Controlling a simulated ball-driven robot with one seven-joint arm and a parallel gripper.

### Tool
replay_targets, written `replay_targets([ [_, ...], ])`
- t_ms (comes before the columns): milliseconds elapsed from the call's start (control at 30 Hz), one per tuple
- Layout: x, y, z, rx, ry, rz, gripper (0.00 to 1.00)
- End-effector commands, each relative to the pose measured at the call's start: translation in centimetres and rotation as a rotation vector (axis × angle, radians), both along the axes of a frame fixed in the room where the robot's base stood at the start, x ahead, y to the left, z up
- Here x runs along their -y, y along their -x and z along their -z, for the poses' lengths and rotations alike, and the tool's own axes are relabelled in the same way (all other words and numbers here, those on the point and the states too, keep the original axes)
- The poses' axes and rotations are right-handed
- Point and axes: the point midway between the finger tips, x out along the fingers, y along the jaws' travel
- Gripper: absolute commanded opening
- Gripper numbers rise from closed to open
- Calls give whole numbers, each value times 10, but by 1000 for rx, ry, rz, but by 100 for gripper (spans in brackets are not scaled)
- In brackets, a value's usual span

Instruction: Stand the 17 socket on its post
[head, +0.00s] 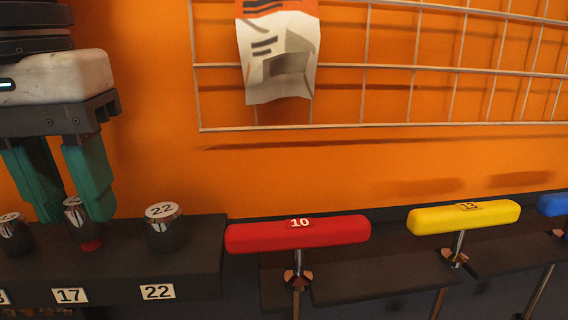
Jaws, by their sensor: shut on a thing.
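My gripper (76,212), with teal fingers pointing down, is at the left in the head view. It is shut on a chrome and dark socket (83,228) that stands roughly upright between the fingertips. The socket's top marking is partly hidden. It is at the dark rack, behind the white 17 label (70,296). A small red part (91,245) shows right under the socket. The post itself is not clearly visible, and I cannot tell whether the socket is fully down on it.
The 22 socket (164,228) stands close to the right, behind its 22 label (157,292). Another socket (14,234) stands at the left edge. Red (335,232) and yellow (485,216) T-handles are farther right. A wire grid (420,70) with a hanging paper (278,60) is on the orange wall.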

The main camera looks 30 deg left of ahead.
Motion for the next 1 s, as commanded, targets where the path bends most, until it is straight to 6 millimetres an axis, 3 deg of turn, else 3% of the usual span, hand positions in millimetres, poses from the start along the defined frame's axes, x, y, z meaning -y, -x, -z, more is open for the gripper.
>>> replay_targets([
  [1000,0,0,13,0,0,0,0],
])
